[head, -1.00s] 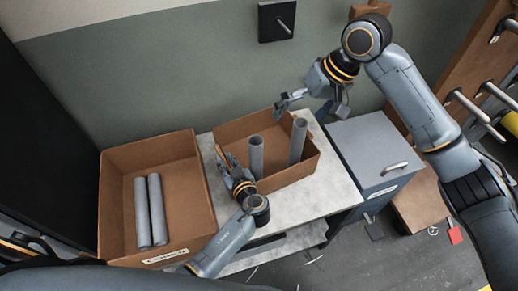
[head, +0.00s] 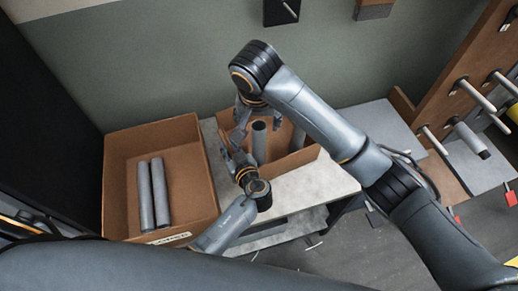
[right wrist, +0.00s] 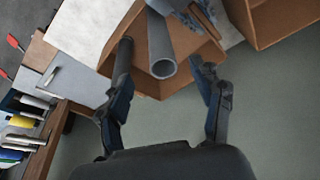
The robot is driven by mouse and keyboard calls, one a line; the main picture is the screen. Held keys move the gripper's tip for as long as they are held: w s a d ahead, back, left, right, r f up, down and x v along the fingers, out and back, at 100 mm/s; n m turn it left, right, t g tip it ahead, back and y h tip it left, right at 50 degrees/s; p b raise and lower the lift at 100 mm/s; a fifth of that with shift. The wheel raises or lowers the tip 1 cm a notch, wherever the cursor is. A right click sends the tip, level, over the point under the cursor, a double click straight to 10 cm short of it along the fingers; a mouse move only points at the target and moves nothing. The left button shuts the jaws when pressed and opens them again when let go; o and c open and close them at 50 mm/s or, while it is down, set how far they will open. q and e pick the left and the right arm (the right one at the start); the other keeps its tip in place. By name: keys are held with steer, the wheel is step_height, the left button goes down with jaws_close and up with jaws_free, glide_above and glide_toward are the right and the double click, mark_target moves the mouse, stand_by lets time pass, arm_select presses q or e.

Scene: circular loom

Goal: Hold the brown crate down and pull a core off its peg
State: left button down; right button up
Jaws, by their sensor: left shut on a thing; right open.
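The brown crate (head: 312,152) stands on the light table, partly behind my right arm; it also shows in the right wrist view (right wrist: 150,84). Two grey tubular cores stand upright in it: a left core (head: 259,143) and a right core (head: 298,136). The pegs are hidden. My left gripper (head: 230,155) is shut on the crate's left wall. My right gripper (head: 238,128) is open above the crate's left part, near the left core. In the right wrist view a core (right wrist: 160,42) points its hollow end between the open fingers (right wrist: 165,72), with no clear contact.
A larger brown bin (head: 118,180) on the left holds two grey cores (head: 152,193) lying side by side. A brown rack (head: 455,75) with pegs stands at right. A grey cabinet top (head: 375,125) adjoins the table. The table front (head: 310,185) is clear.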

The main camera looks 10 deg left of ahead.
mark_target(259, 139)
steer(key=x, duration=1.2)
jaws_close()
